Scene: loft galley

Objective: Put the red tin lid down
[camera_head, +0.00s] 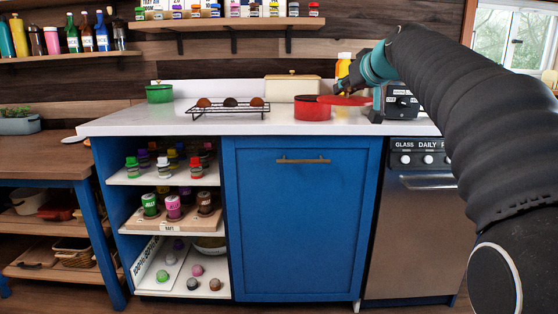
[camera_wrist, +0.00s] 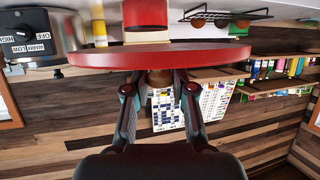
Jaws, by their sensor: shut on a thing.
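The red tin lid (camera_head: 350,101) is a flat disc beside the red tin (camera_head: 312,110) on the white counter, overlapping its right edge in the head view. In the wrist view the lid (camera_wrist: 160,57) spans the middle, edge-on. My gripper (camera_wrist: 160,80) is shut on its brownish knob, which is mostly hidden by the lid and fingers. My gripper also shows in the head view (camera_head: 346,90). The tin (camera_wrist: 145,12) shows past the lid in the wrist view. I cannot tell whether the lid touches anything below.
A black wire rack (camera_head: 228,112) with round brown items and a green pot (camera_head: 159,94) stand to the left. A cream box (camera_head: 292,86) and a yellow bottle (camera_head: 344,62) stand behind. A dark appliance (camera_head: 402,104) is to the right. The counter (camera_head: 265,128) is clear in front.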

